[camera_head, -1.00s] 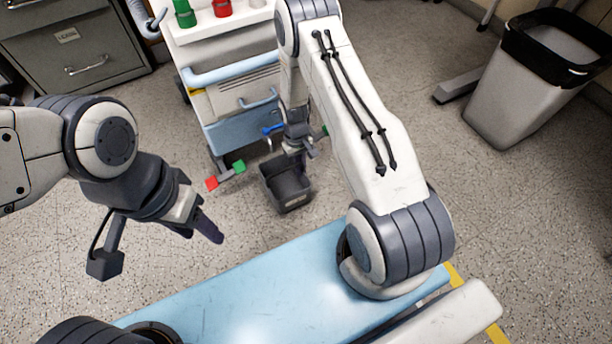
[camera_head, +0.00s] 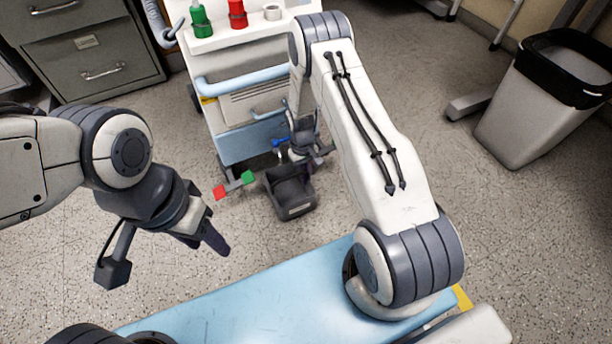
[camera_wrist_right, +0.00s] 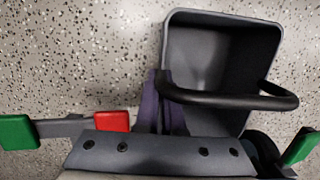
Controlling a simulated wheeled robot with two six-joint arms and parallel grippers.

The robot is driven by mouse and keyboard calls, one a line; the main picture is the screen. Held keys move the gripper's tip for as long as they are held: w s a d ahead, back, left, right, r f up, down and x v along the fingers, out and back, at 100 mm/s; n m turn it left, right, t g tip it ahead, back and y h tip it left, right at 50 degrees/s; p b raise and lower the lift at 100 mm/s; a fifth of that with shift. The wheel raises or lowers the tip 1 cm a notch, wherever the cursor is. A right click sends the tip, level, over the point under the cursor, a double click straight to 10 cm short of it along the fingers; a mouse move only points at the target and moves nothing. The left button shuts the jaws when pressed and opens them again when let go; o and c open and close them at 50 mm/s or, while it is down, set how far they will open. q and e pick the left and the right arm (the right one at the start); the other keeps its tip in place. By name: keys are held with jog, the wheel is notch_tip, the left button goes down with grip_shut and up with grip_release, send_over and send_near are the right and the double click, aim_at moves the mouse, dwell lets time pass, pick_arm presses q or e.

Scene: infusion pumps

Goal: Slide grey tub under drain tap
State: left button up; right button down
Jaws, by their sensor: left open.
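The grey tub (camera_head: 290,192) stands on the floor in front of the cart; its black bar handle (camera_wrist_right: 230,100) shows in the right wrist view, where the tub (camera_wrist_right: 215,55) looks empty. A small blue lever (camera_head: 280,142), apparently the drain tap, shows low on the cart just behind the tub. My right gripper (camera_wrist_right: 166,108) is at the tub's rim and handle end, its dark fingers close together; whether they grip it is hidden. My left gripper (camera_head: 208,238) is open and empty, over the floor left of the tub.
The cart (camera_head: 240,105) carries green and red bottles. A waste bin (camera_head: 530,115) stands at right, a filing cabinet (camera_head: 95,55) at back left. Floor before the tub is clear.

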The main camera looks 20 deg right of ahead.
jog(key=shift+f, duration=0.2)
jog(key=c, duration=1)
grip_release()
jog(key=shift+o, duration=0.2)
jog(key=shift+r, duration=0.15)
